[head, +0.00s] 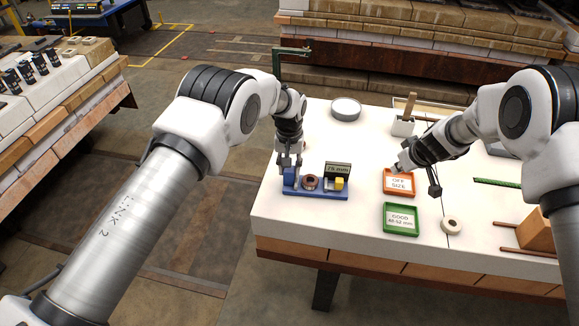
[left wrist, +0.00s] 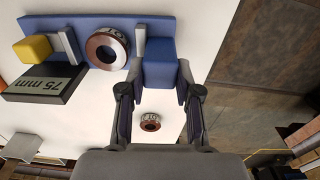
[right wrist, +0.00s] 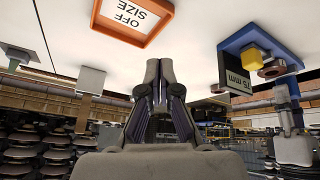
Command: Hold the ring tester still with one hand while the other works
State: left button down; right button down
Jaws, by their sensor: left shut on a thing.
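The ring tester has a blue base (head: 317,194), a yellow block (head: 339,184) and a dark display (head: 338,169) reading 75 mm. A copper-coloured ring (head: 310,183) sits on it between the jaws; the left wrist view also shows this ring (left wrist: 107,48). My left gripper (head: 290,168) is shut on the tester's blue end block (left wrist: 160,66), one finger on each side. My right gripper (right wrist: 160,68) is shut and empty, above the table near the orange OFF SIZE tray (head: 387,191). Another small ring (left wrist: 150,122) lies on the table behind the tester.
A green GOOD tray (head: 402,234) stands in front of the orange one. A round dish (head: 346,109) and a white holder (head: 403,128) stand further back. The table's left edge is close to the tester.

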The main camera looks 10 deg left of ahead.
pick_arm(q)
jog(key=shift+a, duration=0.1)
pick_arm(e)
jog(key=s+a+r+n+g+y, duration=0.1)
jog(key=a+r+n, duration=0.1)
jog(key=a, duration=0.4)
jog(key=s+a+r+n+g+y, duration=0.1)
jog(key=a+r+n+g, duration=0.15)
jog(key=a, duration=0.35)
send_over(346, 188)
jog(key=d, duration=0.1)
jog(key=shift+n+t, duration=0.25)
jog(key=shift+t, duration=0.1)
jog(key=shift+s+f, duration=0.2)
jog(key=shift+f, duration=1.35)
jog(key=shift+s+f, duration=0.2)
jog(key=shift+f, duration=1.3)
jog(key=shift+f, duration=0.1)
jog(key=shift+f, duration=1.2)
pick_arm(q)
jog(key=shift+s+r, duration=0.2)
pick_arm(e)
jog(key=shift+s+f, duration=0.2)
jog(key=shift+f, duration=0.5)
pick_arm(q)
jog(key=shift+w+f, duration=0.25)
pick_arm(e)
jog(key=shift+w+f, duration=0.25)
jog(key=shift+f, duration=0.45)
